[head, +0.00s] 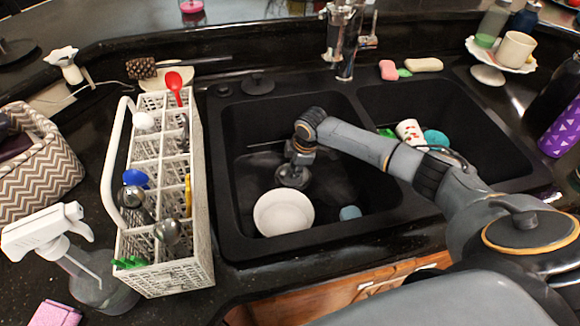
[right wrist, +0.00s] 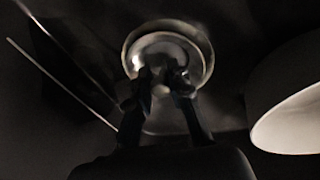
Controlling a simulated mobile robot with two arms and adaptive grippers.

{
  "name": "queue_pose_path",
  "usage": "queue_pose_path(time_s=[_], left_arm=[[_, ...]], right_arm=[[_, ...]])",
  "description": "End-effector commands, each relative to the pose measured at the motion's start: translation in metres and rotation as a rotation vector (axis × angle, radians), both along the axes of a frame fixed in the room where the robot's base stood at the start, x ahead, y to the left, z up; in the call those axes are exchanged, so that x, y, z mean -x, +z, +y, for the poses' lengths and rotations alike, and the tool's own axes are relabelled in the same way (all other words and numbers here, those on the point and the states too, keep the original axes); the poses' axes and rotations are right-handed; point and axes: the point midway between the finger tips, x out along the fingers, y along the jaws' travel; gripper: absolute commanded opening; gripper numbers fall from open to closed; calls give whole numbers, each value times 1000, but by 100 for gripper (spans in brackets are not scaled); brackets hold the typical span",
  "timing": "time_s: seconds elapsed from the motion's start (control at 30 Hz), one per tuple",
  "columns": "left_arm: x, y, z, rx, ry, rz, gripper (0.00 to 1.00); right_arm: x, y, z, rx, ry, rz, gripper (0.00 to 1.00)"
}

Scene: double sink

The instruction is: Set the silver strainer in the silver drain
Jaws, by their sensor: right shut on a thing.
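My right gripper (head: 292,180) reaches down into the left basin of the black double sink (head: 232,190). In the right wrist view its fingertips (right wrist: 165,78) are close together, shut on the small middle part of the silver strainer (right wrist: 168,48). The strainer shows as a round, shiny silver dish with a pale rim, just beyond the fingers. I cannot tell its rim from the silver drain's, nor whether the strainer is seated, tilted or held above. In the head view my gripper hides both. My left gripper is not in view.
A white bowl (head: 284,212) and a small blue thing (head: 350,213) lie in the same basin, close to my gripper; the bowl also shows in the right wrist view (right wrist: 290,110). A white cutlery basket (head: 172,275) stands left of the sink. The faucet (head: 342,40) rises behind.

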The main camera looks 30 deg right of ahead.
Motion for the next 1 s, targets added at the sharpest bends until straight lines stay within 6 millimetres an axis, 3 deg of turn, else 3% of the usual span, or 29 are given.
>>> queue_pose_path(time_s=[0.03,0.07,0.2,0.57,0.73,1.0], left_arm=[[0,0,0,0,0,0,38],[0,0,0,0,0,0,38],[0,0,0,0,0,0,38],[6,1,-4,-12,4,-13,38],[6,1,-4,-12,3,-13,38],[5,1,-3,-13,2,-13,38]], right_arm=[[1,-1,-2,3,-2,2,0],[1,-1,-2,3,-2,2,21],[1,-1,-2,3,-2,2,46],[1,4,-1,2,0,1,46],[5,28,-3,3,1,-2,46],[16,85,-5,5,1,-1,46]])
